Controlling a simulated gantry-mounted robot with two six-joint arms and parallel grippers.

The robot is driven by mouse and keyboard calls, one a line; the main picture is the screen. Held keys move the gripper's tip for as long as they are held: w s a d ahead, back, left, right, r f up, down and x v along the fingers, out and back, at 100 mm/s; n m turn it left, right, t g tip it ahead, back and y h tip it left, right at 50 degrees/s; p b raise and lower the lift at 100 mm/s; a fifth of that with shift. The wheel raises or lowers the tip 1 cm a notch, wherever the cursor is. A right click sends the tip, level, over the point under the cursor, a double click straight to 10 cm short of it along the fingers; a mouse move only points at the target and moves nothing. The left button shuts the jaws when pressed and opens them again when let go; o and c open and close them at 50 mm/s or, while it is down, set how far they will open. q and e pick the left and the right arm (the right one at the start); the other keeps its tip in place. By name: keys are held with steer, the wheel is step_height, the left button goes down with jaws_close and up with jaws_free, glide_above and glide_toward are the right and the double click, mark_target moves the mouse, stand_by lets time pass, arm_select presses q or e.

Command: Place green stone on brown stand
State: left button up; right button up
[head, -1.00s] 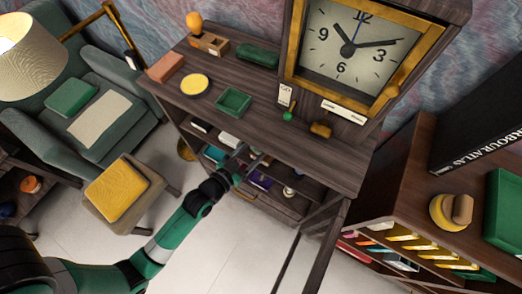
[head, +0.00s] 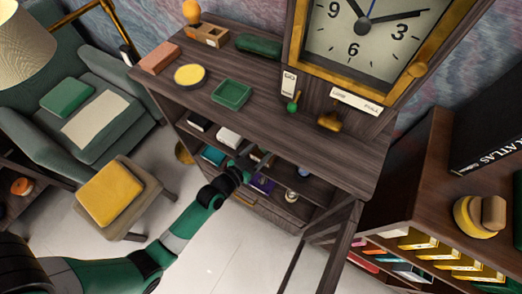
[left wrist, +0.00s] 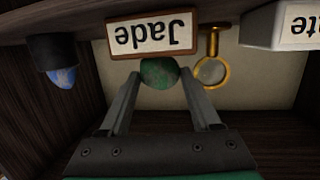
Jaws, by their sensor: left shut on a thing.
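The green stone (left wrist: 159,72) is round and mottled, and sits between the fingertips of my left gripper (left wrist: 160,76) in the left wrist view, which is upside down. The left gripper is shut on it. In the head view my left gripper (head: 258,166) reaches into the open shelf of the dark wooden cabinet (head: 330,160), and the stone is too small to make out there. I cannot pick out a brown stand for certain in either view. My right gripper is not in view.
A "Jade" sign (left wrist: 153,34) is just beyond the stone. A gold magnifying glass (left wrist: 212,60) and a blue stone (left wrist: 62,77) on a dark stand (left wrist: 53,48) flank it. A white sign (left wrist: 283,25) is at the edge. An open cabinet door (head: 328,240) hangs right of my arm.

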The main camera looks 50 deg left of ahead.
arm_select(q)
steer(key=shift+f, duration=0.25)
steer(key=o, duration=1.5)
steer(key=shift+r, duration=0.1)
steer(key=shift+c, duration=0.2)
steer(key=shift+r, duration=0.2)
steer(key=shift+s, duration=0.3)
steer(key=v, duration=1.1)
steer(key=shift+s, duration=0.25)
steer(key=shift+d+r, duration=0.1)
steer(key=shift+d, duration=0.05)
